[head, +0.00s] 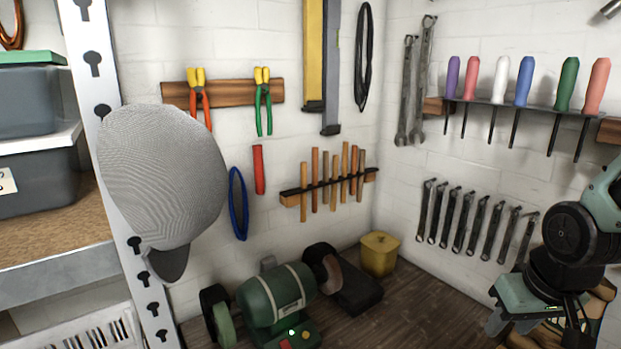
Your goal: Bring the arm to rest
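A large rounded light-grey shape with a fine mesh pattern (163,178) fills the left middle of the view, close to the camera. A dark piece shows at its lower end. I cannot tell whether it is part of my arm. It covers part of the shelf upright and wall behind it.
Shelving with grey bins (40,185) stands at left. Tools hang on the walls. The bench's middle front is clear.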

